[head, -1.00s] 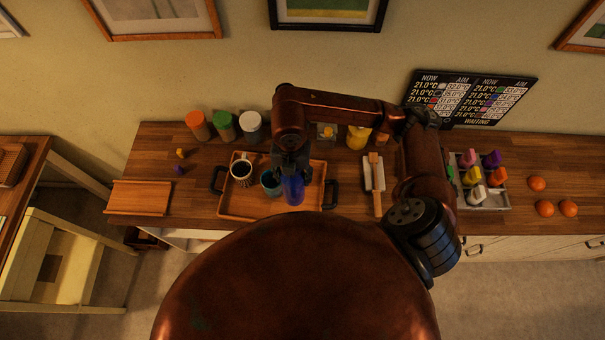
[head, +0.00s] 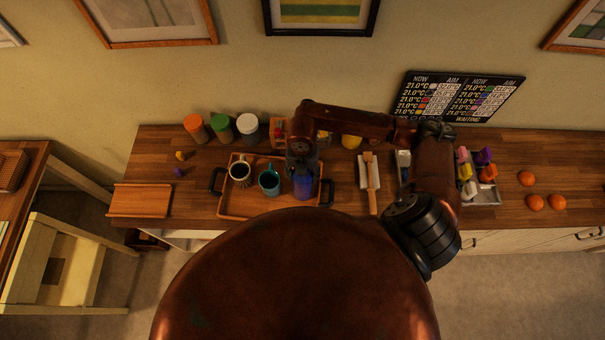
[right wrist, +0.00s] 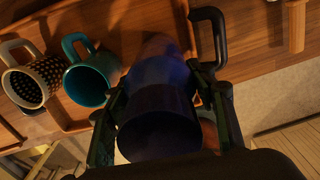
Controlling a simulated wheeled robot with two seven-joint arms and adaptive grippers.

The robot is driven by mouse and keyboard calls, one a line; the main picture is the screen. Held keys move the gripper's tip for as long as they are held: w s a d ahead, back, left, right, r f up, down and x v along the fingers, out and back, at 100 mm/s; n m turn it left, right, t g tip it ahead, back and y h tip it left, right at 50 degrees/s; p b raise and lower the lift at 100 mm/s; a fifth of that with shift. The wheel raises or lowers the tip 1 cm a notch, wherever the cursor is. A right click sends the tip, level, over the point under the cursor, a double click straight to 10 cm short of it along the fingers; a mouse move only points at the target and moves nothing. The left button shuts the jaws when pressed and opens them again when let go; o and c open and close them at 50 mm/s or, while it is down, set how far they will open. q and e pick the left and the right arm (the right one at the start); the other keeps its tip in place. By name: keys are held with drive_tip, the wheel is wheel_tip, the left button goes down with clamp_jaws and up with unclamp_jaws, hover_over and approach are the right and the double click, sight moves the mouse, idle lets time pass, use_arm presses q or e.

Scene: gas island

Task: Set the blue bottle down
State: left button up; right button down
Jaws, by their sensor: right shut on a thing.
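The blue bottle (head: 303,187) is upright at the right part of the wooden tray (head: 232,207). My right gripper (head: 301,166) is shut on the blue bottle from above. In the right wrist view the bottle (right wrist: 158,118) sits between the two fingers (right wrist: 165,120). I cannot tell whether its base touches the tray. A teal mug (head: 269,183) stands just left of the bottle, and a dotted mug (head: 240,173) stands further left; both also show in the right wrist view. My left gripper is not in view.
The tray has black handles, one (head: 327,193) close to the bottle's right. Jars with orange, green and white lids (head: 249,127) stand behind. A rolling pin (head: 371,183) on a white board, a colourful rack (head: 480,185) and oranges (head: 535,202) lie to the right.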

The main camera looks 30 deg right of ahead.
drive_tip(key=shift+f, duration=0.15)
drive_tip(key=c, duration=0.9)
unclamp_jaws()
wheel_tip(320, 180, up, 11)
drive_tip(key=b, duration=0.3)
drive_tip(key=shift+r, duration=0.7)
